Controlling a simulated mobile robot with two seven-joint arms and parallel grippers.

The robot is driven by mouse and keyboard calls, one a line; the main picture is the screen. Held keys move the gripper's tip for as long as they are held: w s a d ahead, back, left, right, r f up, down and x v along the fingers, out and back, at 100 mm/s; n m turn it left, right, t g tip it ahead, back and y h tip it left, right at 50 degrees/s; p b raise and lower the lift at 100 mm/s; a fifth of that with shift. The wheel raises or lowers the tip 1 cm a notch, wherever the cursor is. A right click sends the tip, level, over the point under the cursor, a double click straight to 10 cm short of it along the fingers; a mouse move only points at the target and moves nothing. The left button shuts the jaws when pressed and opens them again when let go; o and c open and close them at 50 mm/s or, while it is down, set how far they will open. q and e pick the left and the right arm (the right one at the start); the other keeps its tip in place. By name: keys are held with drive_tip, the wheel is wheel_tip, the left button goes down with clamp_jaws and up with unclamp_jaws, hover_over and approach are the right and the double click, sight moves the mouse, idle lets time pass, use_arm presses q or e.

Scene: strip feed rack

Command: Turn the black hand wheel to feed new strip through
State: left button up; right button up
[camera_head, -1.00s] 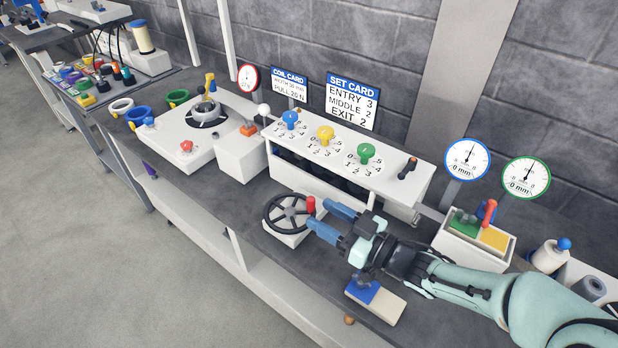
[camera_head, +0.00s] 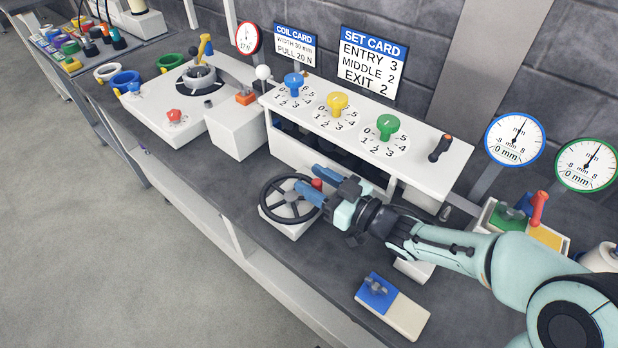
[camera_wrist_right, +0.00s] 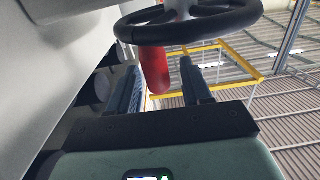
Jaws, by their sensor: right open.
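The black hand wheel (camera_head: 288,212) lies on a white base at the front of the bench. Its red handle (camera_head: 317,184) stands on the rim on the side facing my right arm. My right gripper (camera_head: 308,178) is open, with its blue fingers on either side of the red handle. In the right wrist view, the red handle (camera_wrist_right: 154,70) shows between the two fingers with a gap to the right finger; whether the left finger touches it I cannot tell. The wheel rim (camera_wrist_right: 190,28) crosses the top there. My left gripper is not in view.
The white panel with blue, yellow and green knobs (camera_head: 388,127) stands just behind the wheel. The set card (camera_head: 372,65) reads entry 3, middle 2, exit 2. Two dials (camera_head: 514,139) stand at the right. A blue and cream block (camera_head: 405,315) lies near the front edge.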

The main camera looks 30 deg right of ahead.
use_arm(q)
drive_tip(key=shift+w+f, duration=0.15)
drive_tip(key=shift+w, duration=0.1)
use_arm(e)
drive_tip(key=shift+x, duration=0.85)
clamp_jaws()
drive_tip(key=shift+w+d+r+n+g+y+p, duration=0.1)
drive_tip(key=shift+w+n+g+y+p, duration=0.1)
drive_tip(key=shift+n+y+p, duration=0.15)
drive_tip(key=shift+w+r+n+g+y+p, duration=0.1)
drive_tip(key=shift+n+g+y+p, duration=0.15)
drive_tip(key=shift+y+p, duration=0.2)
drive_tip(key=shift+f+y, duration=0.1)
drive_tip(key=shift+y, duration=0.2)
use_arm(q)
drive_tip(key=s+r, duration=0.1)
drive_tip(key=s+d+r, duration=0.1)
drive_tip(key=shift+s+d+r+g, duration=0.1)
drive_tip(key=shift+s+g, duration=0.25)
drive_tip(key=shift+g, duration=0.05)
use_arm(e)
unclamp_jaws()
